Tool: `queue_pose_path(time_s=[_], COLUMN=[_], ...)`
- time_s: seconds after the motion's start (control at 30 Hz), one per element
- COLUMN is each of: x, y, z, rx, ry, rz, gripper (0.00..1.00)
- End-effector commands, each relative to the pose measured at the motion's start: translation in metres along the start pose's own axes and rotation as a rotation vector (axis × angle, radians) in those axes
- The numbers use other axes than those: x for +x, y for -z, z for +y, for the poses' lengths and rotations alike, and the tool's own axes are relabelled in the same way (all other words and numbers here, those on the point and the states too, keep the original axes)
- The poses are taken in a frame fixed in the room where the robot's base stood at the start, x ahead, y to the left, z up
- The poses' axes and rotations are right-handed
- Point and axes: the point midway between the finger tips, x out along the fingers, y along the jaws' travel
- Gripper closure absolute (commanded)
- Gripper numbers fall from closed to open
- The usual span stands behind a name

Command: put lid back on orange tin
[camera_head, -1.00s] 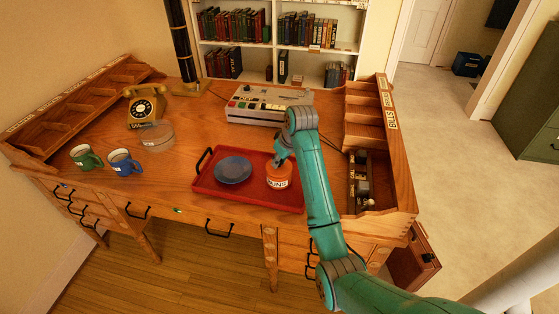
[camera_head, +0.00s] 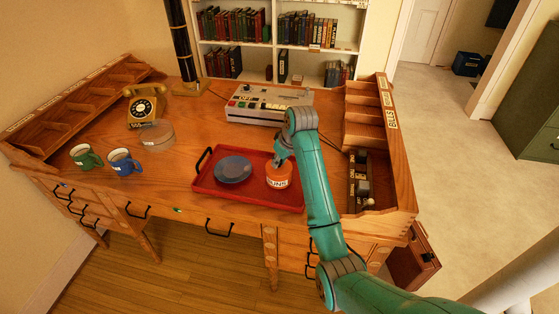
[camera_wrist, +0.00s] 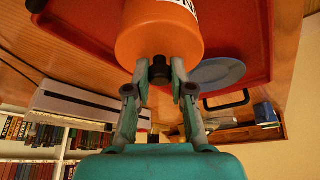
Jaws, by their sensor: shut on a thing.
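The orange tin (camera_head: 278,182), with a white label reading "BUNS", stands upright on the right part of the red tray. My gripper (camera_wrist: 160,73) is above it, shut on the black knob (camera_wrist: 159,69) of the orange lid (camera_wrist: 160,47). The lid is at the top of the tin and I see no clear gap between them. The arm partly hides the lid in the head view. In the wrist view, the tin's label is cut off by the top edge.
The red tray (camera_head: 208,187) also holds a blue plate (camera_head: 233,169) left of the tin. A grey device (camera_head: 269,103) stands behind. Two mugs, blue (camera_head: 124,162) and green (camera_head: 85,157), a clear round container (camera_head: 158,137) and a yellow telephone (camera_head: 145,107) are at left.

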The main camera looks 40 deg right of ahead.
Motion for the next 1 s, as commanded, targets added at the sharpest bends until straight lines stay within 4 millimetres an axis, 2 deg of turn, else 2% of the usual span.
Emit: queue_pose_path(time_s=[0.47, 0.5, 0.6, 0.83, 0.93, 1.0], x=[0.0003, 0.0003, 0.0003, 0.0003, 0.0004, 0.0004], y=[-0.0001, -0.0001, -0.0001, -0.0001, -0.0002, -0.0002], z=[0.0, 0.0, 0.0, 0.0, 0.0, 0.0], rx=[0.0, 0.0, 0.0, 0.0, 0.0, 0.0], ry=[0.0, 0.0, 0.0, 0.0, 0.0, 0.0], rz=[0.0, 0.0, 0.0, 0.0, 0.0, 0.0], gripper=[1.0, 0.75, 0.5, 0.49, 0.24, 0.24])
